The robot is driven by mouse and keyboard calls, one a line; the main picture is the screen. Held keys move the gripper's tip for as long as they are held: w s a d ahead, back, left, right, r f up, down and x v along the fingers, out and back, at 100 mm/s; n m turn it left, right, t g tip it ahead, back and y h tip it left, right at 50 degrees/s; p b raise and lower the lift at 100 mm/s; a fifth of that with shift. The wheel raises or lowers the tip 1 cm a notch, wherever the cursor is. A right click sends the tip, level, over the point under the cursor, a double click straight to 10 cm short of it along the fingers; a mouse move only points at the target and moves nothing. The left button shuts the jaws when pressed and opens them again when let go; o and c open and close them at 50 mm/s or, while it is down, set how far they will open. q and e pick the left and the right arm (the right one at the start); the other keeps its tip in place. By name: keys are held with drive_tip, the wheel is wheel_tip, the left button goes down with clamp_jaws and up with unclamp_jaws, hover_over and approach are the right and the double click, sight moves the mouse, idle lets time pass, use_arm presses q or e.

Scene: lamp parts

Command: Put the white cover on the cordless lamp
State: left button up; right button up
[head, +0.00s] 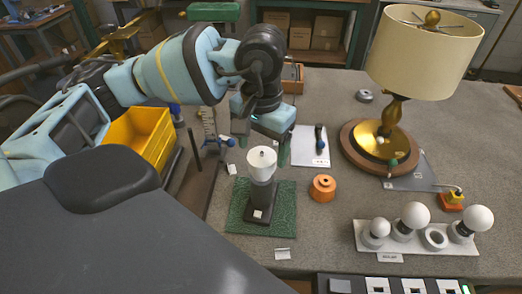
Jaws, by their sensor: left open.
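The cordless lamp (263,191) is a dark grey cylinder on a dark square base. It stands upright on a green mat (239,213). The white cover (262,162), a short white piece with a small dark knob on top, sits at the upper end of the lamp; I cannot tell whether it is fully seated. My left gripper (262,142) is open just above and behind the cover, fingers pointing down and spread to either side. Nothing shows between its fingers. My right gripper is not in view.
An orange round part (322,188) lies right of the mat. A large table lamp (424,52) stands at back right. A white holder (412,246) with round bulbs is at front right. A yellow bin (138,135) is at left. Bare tabletop lies between mat and bulb holder.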

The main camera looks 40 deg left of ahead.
sight(262, 155)
use_arm(q)
wheel_tip(262, 155, up, 10)
drive_tip(key=shift+r, duration=0.15)
idle(0.7)
